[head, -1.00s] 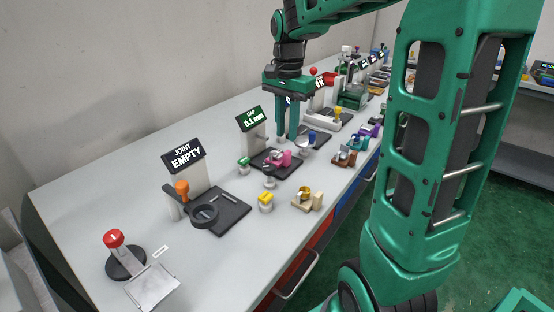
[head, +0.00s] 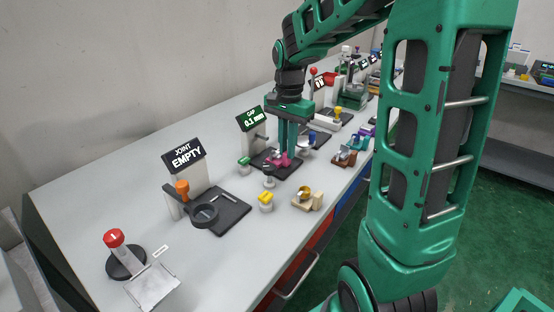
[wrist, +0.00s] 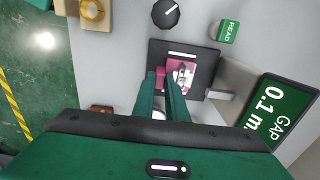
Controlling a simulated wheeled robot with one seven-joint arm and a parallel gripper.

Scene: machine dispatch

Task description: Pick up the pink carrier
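The pink carrier (head: 281,160) sits on a dark square plate (head: 268,171) in front of the sign reading "GAP 0.1 mm" (head: 252,119). In the wrist view the pink carrier (wrist: 182,68) has a pale, metallic-looking middle, and a pink part of it lies between my fingertips. My gripper (head: 289,154) points down at the carrier, with its fingers low beside it. In the wrist view my gripper (wrist: 161,78) has one finger on each side of that pink part. I cannot tell whether the fingers press on it. The fingers hide part of the carrier.
A beige holder with a brass ring (head: 306,198) is near the table's front edge. The "JOINT EMPTY" station (head: 188,160) is to the left.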

